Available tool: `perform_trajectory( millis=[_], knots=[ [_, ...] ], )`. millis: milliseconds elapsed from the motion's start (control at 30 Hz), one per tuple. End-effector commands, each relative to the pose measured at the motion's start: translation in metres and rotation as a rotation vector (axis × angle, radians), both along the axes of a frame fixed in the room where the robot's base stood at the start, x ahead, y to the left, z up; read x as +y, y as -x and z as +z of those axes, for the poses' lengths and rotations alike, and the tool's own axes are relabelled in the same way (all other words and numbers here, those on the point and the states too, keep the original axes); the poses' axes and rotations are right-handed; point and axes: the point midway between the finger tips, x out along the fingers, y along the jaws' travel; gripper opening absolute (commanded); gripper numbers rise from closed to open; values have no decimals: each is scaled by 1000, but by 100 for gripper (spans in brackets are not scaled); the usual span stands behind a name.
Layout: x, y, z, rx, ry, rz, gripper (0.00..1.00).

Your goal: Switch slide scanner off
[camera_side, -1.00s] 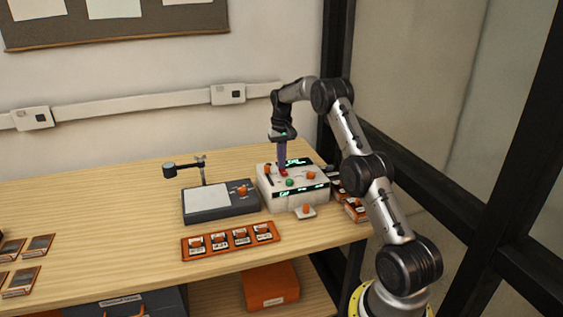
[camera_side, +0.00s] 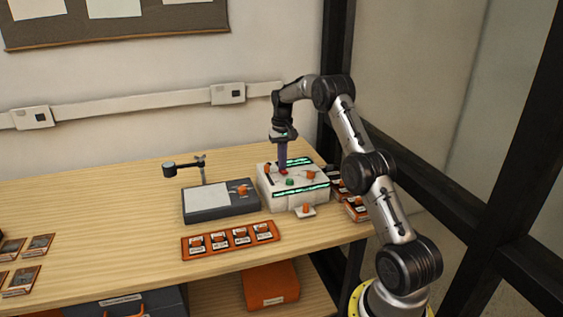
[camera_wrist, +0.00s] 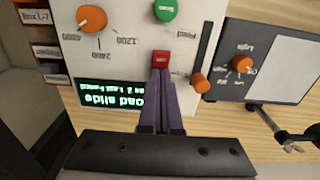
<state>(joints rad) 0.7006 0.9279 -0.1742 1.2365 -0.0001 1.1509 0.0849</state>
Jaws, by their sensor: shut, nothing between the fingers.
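The slide scanner (camera_side: 272,199) is a pale box at the right of the bench; its panel (camera_wrist: 115,60) fills much of the wrist view. My gripper (camera_side: 283,168) points down over it, with its purple fingers closed together. In the wrist view, the fingertips (camera_wrist: 161,72) are at the near edge of a red switch (camera_wrist: 160,58), seemingly touching it; they hide part of it. A green Scan button (camera_wrist: 165,9), an orange resolution dial (camera_wrist: 92,18) and an orange slider knob (camera_wrist: 201,83) are around it. The lit green display (camera_wrist: 113,100) reads upside down, partly "slide".
A grey light box (camera_side: 222,213) with a stalked arm stands just left of the scanner. An orange slide tray (camera_side: 231,241) lies in front. Small orange-labelled boxes (camera_side: 355,209) stand at the scanner's right. The bench's left middle is clear.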

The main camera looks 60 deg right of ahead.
Motion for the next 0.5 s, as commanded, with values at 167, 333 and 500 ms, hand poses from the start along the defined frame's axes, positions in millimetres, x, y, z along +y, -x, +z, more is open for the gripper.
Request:
perform_trajectory(
  millis=[167, 333, 500],
  knots=[
    [4, 4, 2, 1, -1, 0, 0],
    [4, 4, 2, 0, 0, 0, 0],
    [4, 4, 4, -1, 1, 0, 0]
  ],
)
